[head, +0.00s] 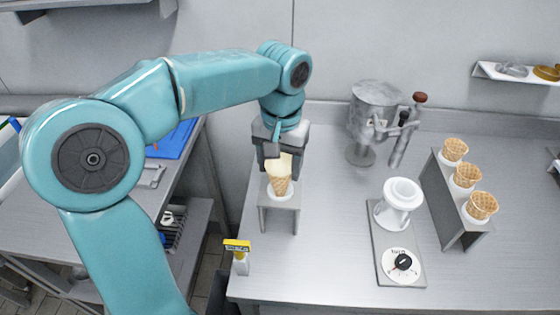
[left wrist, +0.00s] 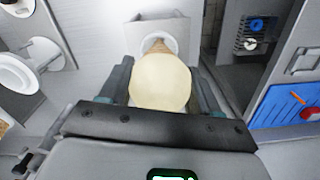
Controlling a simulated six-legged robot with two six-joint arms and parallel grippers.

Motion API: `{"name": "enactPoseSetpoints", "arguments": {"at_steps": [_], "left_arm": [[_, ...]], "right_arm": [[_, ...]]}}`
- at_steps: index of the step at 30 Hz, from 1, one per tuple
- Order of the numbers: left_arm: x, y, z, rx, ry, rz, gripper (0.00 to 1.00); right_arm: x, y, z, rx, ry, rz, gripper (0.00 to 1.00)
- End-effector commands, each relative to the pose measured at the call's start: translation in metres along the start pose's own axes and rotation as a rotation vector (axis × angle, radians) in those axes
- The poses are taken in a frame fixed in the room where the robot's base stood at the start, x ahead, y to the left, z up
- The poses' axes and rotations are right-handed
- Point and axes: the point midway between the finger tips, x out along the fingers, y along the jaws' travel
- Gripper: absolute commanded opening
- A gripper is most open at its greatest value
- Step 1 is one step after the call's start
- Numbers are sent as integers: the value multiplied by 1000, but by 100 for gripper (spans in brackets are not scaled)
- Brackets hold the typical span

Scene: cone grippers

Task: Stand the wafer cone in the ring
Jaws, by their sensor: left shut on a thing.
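The wafer cone (head: 281,186) is upright, point down, with a pale cream scoop (head: 284,165) on top. My left gripper (head: 278,160) is shut on it from above, its fingers on either side near the scoop. The cone's lower end is at the pale ring (head: 270,190) on top of a small grey stand (head: 278,211); I cannot tell how deep it sits. In the left wrist view the scoop (left wrist: 160,82) fills the space between the fingers and hides most of the cone (left wrist: 157,46). My right gripper is not in view.
A rack (head: 452,205) with several empty wafer cones stands at the right. A yellow-topped tag (head: 238,247) is at the front left edge.

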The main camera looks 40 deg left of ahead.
Motion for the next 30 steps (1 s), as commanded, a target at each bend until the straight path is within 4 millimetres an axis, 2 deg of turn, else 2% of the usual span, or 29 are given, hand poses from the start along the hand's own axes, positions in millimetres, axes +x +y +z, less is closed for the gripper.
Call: {"name": "enactPoseSetpoints", "arguments": {"at_steps": [20, 21, 23, 30], "left_arm": [[22, 0, -1, 0, 1, 0, 50], [20, 0, -1, 0, 1, 0, 75], [20, 0, -1, 0, 1, 0, 92], [20, 0, -1, 0, 0, 0, 92]], "right_arm": [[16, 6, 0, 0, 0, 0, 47], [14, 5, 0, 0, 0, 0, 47], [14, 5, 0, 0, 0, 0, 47], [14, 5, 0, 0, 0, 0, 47]]}}
